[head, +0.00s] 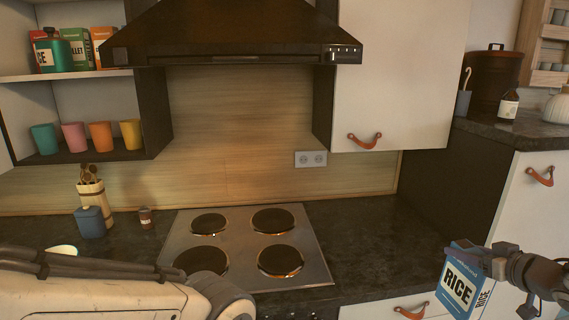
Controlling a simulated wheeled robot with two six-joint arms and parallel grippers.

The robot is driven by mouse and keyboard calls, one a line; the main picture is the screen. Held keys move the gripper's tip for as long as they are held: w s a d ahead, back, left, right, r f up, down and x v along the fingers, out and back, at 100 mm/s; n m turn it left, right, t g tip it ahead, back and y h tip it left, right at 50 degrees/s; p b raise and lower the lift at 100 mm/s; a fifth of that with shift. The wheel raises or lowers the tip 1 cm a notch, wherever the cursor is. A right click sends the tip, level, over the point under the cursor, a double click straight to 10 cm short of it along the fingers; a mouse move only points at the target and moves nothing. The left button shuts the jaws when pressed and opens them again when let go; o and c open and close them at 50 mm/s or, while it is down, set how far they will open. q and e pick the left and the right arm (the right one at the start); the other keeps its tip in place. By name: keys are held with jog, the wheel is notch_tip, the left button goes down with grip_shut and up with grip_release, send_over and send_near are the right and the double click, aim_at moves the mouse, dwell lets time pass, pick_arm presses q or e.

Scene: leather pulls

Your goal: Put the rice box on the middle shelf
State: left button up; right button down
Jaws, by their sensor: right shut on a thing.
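The rice box (460,283), blue and white with "RICE" on its front, is at the bottom right, slightly tilted, in front of the counter and drawers. My right gripper (497,264) is shut on its upper right side and holds it in the air. The open shelf unit is at the upper left.
A dark range hood (230,35) juts out right of the shelves. Below it is a hob (248,247). A utensil holder (92,200), a blue jar (90,222) and a small brown jar (146,218) stand on the left counter. The counter right of the hob is clear.

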jog(key=s+a+f+n+g+y, duration=0.2)
jog(key=a+f+n+y, duration=0.2)
jog(key=a+f, duration=0.7)
jog(key=s+a+f+n+g+y, duration=0.3)
jog(key=a+f+n+y, duration=0.1)
jog(key=a+f, duration=0.7)
jog(key=shift+s+a+f+n, duration=0.15)
jog(key=shift+s+f+n, duration=0.15)
jog(key=shift+f, duration=0.25)
jog(key=shift+r, duration=0.1)
